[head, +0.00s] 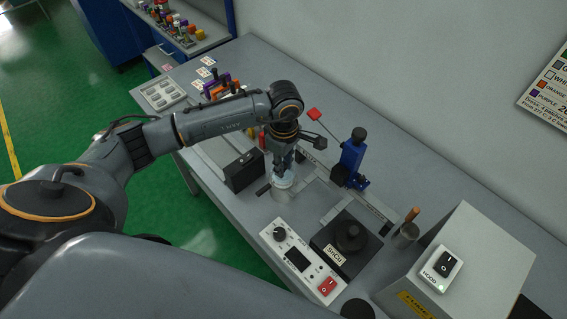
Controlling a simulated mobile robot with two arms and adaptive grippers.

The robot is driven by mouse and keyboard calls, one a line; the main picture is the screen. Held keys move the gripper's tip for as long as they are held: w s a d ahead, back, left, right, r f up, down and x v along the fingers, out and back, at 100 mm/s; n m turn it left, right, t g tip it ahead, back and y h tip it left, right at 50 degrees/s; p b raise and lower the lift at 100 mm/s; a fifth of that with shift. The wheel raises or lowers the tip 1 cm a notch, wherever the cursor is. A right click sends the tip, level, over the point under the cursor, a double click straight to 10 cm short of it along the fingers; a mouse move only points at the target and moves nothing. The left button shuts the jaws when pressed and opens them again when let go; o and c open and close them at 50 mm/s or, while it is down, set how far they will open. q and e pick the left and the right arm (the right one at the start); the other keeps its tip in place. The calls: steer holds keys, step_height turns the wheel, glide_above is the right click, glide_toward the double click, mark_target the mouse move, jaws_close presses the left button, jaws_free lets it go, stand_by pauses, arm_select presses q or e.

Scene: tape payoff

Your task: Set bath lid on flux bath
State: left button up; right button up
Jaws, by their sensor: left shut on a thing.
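My left gripper (281,170) points down over the pale, glassy flux bath (284,193) near the front edge of the bench. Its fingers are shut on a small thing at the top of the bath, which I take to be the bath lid. The lid is mostly hidden by the fingers and blends with the bath's pale rim. I cannot tell whether the lid touches the rim or is a little above it. My right gripper is not in view.
A black box (244,171) stands close left of the bath. A white control unit (297,261), a dark SnCu pot (328,246) and a blue stand (351,158) are to the right. A hood switch box (475,250) stands further right.

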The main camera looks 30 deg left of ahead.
arm_select(q)
steer(key=shift+f+b, duration=0.3)
steer(key=o, duration=1.6)
steer(key=shift+r, duration=0.1)
steer(key=shift+r+p, duration=1.65)
steer(key=shift+r, duration=1.85)
steer(key=shift+f, duration=0.1)
